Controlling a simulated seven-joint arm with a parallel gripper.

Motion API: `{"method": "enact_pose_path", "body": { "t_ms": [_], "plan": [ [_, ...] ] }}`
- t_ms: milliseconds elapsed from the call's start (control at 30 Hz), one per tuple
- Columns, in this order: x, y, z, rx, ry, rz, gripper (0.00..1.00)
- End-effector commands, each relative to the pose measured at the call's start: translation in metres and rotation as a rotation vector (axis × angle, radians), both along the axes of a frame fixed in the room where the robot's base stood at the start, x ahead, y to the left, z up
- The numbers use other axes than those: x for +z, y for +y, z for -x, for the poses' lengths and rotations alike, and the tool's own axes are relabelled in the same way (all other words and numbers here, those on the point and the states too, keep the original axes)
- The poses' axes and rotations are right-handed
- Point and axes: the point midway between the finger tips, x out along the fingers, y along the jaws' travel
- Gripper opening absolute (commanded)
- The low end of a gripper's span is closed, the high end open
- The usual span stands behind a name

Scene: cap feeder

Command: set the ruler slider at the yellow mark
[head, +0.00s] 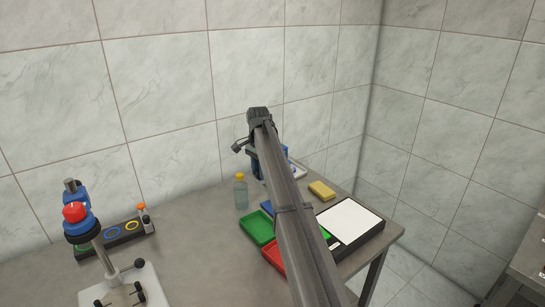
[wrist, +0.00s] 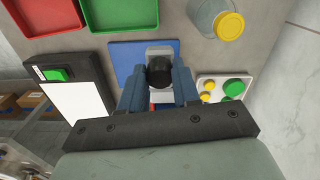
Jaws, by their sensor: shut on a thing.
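In the wrist view, my gripper (wrist: 160,86) has its two blue fingers on either side of a black round knob (wrist: 160,70) and is shut on it. The knob sits on a light grey piece (wrist: 159,50) above a blue plate (wrist: 125,58). I cannot tell whether this knob is the ruler slider. A small red part (wrist: 157,106) shows between the fingers below the knob. No ruler scale or yellow mark can be made out; my fingers and wrist cover part of this area. In the head view, my arm hides the gripper's tips and the knob.
A clear bottle (head: 241,194), green tray (head: 257,228), red tray (head: 272,255), yellow block (head: 322,190) and white-topped panel (head: 350,219) surround my arm.

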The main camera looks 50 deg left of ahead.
Motion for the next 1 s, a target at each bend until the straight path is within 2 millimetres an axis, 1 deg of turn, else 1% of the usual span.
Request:
{"method": "enact_pose_path", "body": {
  "t_ms": [1000],
  "plan": [
    [-0.042,0.0,0.0,0.0,0.0,0.0,0.04]
  ]
}}
